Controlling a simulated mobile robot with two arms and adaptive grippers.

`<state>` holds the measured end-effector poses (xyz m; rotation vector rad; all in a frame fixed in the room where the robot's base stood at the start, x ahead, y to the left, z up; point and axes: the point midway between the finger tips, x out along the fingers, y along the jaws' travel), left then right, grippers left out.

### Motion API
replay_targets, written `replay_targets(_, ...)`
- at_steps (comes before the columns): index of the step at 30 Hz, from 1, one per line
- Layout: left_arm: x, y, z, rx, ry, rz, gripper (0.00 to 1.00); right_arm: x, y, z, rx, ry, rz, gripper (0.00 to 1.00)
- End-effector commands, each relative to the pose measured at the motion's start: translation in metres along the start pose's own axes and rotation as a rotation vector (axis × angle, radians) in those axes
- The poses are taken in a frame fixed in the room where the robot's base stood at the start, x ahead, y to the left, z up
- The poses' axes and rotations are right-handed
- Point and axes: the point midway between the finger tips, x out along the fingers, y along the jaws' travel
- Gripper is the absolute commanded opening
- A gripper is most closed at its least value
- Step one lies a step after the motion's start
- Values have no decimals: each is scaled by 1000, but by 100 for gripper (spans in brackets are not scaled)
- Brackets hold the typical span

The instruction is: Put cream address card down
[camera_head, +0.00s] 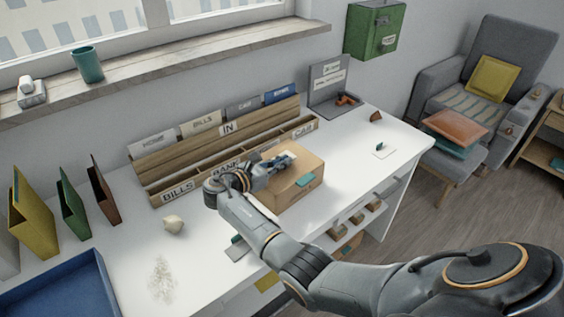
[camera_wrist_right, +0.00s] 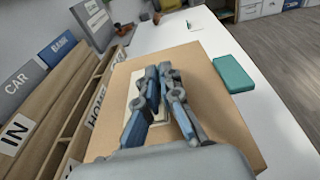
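A cream card (camera_wrist_right: 134,104) shows in the right wrist view, under and beside my right gripper's fingers, over the top of a cardboard box (camera_wrist_right: 210,110). The fingers cover much of the card, and I cannot tell whether it touches the box. In the head view, my right gripper (camera_head: 283,161) is low over the box (camera_head: 300,192). In the right wrist view, the fingertips (camera_wrist_right: 160,70) are close together. Whether they pinch the card is not clear. My left gripper is not in view.
A wooden letter sorter (camera_head: 160,181) with labelled slots stands behind the box. A teal block (camera_wrist_right: 234,73) lies at the box's right edge. The white desk (camera_head: 350,170) is mostly clear to the right. A blue tray (camera_head: 60,285) is at the left front.

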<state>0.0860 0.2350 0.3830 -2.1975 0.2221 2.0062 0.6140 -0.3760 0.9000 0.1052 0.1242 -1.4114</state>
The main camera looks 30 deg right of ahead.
Motion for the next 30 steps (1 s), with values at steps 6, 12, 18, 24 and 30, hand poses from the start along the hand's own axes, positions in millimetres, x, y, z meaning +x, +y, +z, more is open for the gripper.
replay_targets(6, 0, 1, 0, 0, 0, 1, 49, 0, 0, 0, 1, 0, 0, 0)
replay_targets(12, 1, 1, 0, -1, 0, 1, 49, 0, 0, -1, 1, 0, 0, 28)
replay_targets(18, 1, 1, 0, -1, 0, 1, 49, 0, 0, -1, 1, 0, 0, 28)
replay_targets(24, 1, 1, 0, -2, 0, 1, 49, -5, 0, 0, 0, 1, 2, 28)
replay_targets(30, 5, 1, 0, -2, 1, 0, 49, -41, 1, -1, 2, 2, 4, 28)
